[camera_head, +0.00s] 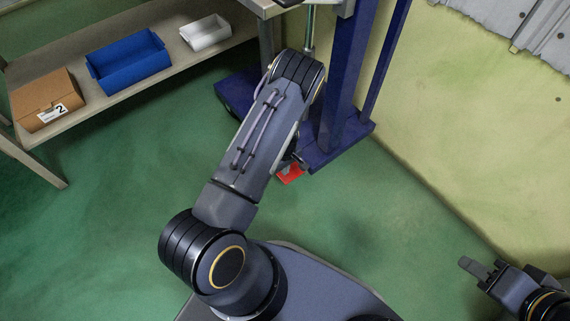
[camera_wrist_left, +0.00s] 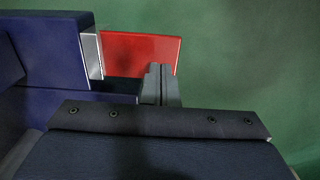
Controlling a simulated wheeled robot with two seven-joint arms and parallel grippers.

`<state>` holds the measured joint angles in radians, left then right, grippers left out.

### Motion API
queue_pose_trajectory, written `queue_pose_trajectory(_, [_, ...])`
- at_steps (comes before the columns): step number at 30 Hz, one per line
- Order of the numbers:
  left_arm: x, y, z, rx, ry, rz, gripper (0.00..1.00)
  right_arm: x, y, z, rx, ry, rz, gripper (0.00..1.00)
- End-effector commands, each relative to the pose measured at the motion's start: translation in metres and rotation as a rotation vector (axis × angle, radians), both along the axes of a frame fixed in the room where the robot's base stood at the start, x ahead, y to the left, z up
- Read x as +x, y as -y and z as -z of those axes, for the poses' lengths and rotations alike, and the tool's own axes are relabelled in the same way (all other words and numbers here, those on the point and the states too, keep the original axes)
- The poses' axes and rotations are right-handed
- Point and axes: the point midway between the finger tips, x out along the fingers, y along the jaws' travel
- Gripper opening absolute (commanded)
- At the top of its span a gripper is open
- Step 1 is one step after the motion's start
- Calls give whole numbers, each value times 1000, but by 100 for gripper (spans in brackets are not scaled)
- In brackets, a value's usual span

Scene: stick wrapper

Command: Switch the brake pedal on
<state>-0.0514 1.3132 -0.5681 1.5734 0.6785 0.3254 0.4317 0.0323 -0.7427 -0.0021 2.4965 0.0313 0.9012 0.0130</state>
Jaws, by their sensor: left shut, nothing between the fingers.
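The red brake pedal (camera_head: 291,175) sits low at the front of the dark blue machine base (camera_head: 345,146), partly hidden by my left arm. In the left wrist view the pedal (camera_wrist_left: 145,48) is a flat red plate beside a light grey bracket (camera_wrist_left: 91,54). My left gripper (camera_wrist_left: 160,72) is shut and empty, its fingertips overlapping the pedal's lower right part in that view. I cannot tell whether they touch it. In the head view my left gripper is mostly hidden behind its arm. My right gripper (camera_head: 480,267) is at the lower right, far from the pedal.
A wooden shelf at the upper left holds a cardboard box (camera_head: 47,98), a blue bin (camera_head: 128,62) and a white tray (camera_head: 205,33). Blue posts (camera_head: 346,75) rise from the machine base. A yellowish wall (camera_head: 470,120) stands on the right. Green floor (camera_head: 400,215) between is clear.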

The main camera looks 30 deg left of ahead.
Motion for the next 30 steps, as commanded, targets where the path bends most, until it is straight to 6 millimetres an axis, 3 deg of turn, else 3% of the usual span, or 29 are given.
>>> queue_pose_trajectory(4, [0, 0, 16, 0, -1, 0, 0, 0, 0, 8, 0, 0, 0, 36])
queue_pose_trajectory(17, [0, 0, 19, 0, 0, 0, 0, 0, 0, 10, 0, 0, 0, 36])
queue_pose_trajectory(24, [-8, -3, 56, -1, -1, -1, 0, 0, 0, 39, 0, 0, 0, 36])
queue_pose_trajectory(30, [-7, -3, 60, 0, 0, 0, 0, 0, 0, 40, 0, 0, 0, 36])
